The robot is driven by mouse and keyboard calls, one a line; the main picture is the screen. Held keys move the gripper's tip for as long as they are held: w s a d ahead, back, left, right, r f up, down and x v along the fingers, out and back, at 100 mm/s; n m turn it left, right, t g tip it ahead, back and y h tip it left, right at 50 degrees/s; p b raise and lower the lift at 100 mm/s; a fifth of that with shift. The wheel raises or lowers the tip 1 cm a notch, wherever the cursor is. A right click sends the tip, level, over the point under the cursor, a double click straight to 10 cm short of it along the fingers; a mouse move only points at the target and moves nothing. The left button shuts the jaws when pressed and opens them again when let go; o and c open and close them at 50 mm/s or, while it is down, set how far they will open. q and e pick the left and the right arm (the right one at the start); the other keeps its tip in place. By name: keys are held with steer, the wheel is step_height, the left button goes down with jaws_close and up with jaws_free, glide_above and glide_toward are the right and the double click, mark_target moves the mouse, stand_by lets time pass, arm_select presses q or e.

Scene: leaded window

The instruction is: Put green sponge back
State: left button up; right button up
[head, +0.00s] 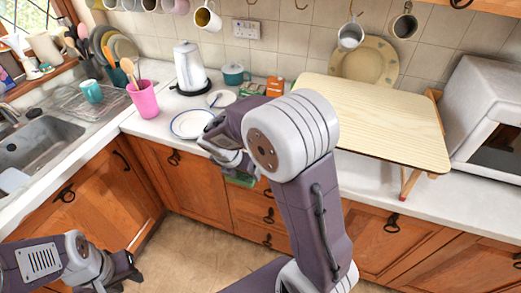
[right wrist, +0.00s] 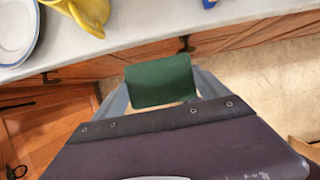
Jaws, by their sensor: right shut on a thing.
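The green sponge (right wrist: 160,82) is held between the fingers of my right gripper (right wrist: 158,92) in the right wrist view. It is out in front of the counter's edge, above the floor and beside the wooden cabinet fronts. In the head view only a small green piece of the sponge (head: 240,181) shows below my right gripper (head: 238,165); my arm hides much around it. My left gripper (head: 128,270) is low at the bottom left, over the floor and away from the counter. Its finger gap is not clear.
The white counter (head: 152,128) holds plates (head: 192,124), a pink utensil cup (head: 143,99), a kettle (head: 189,66) and a wooden board (head: 378,120). The sink (head: 45,135) is at left, a white microwave (head: 487,115) at right.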

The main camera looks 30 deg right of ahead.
steer(key=w+d+p, duration=0.1)
steer(key=w+d, duration=0.2)
steer(key=d, duration=0.1)
steer(key=w+d+p, duration=0.1)
steer(key=w+d, duration=0.3)
steer(key=w+d+p, duration=0.1)
steer(key=w+d, duration=0.2)
steer(key=d, duration=0.1)
steer(key=shift+w+d, duration=0.3)
steer(key=shift+d, duration=0.1)
steer(key=shift+f, duration=1.8)
steer(key=o, duration=1.2)
steer(key=shift+f, duration=0.1)
steer(key=shift+c, duration=0.2)
